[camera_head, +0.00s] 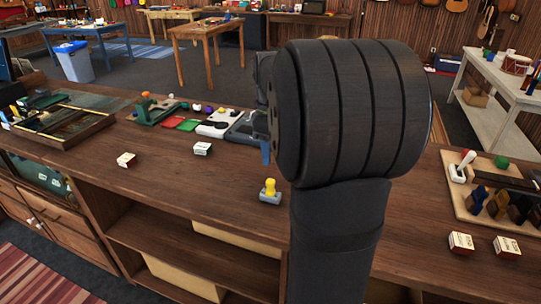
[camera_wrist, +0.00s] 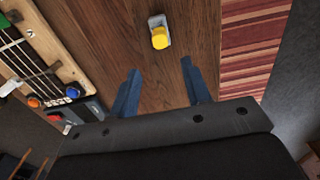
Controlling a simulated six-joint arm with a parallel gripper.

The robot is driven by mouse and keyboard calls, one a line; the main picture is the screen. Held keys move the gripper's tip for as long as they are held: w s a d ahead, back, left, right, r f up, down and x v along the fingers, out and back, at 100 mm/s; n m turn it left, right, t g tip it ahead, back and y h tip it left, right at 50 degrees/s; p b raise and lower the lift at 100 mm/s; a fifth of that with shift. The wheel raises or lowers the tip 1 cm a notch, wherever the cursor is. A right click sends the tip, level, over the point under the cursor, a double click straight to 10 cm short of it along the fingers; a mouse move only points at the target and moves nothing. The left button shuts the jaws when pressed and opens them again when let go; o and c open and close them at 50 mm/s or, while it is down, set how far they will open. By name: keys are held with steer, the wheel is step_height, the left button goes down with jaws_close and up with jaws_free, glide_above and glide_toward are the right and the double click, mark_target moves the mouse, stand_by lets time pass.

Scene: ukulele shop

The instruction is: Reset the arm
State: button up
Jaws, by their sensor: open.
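My gripper (camera_wrist: 161,85) shows in the wrist view as two blue fingers spread apart, with nothing between them. In the head view my dark arm stands large in front of the counter and hides most of the gripper; only a bit of blue finger shows at its left edge. A small object with a yellow knob on a grey base (camera_head: 270,190) stands on the wooden counter (camera_head: 190,185), left of my arm. In the wrist view the yellow-knobbed object (camera_wrist: 159,38) lies beyond the fingertips, apart from them.
Two small boxes (camera_head: 126,160) (camera_head: 203,149) sit on the counter at left. Two more boxes (camera_head: 461,243) (camera_head: 507,247) are at right, near a wooden board (camera_head: 459,203) with tools. A tray (camera_head: 65,143) and a long board (camera_wrist: 62,44) with strings and coloured knobs also lie around. The front middle counter is mostly clear.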

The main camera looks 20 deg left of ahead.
mark_target(270, 181)
step_height(270, 181, down, 12)
steer(key=shift+f, duration=0.25)
steer(key=shift+r, duration=2.15)
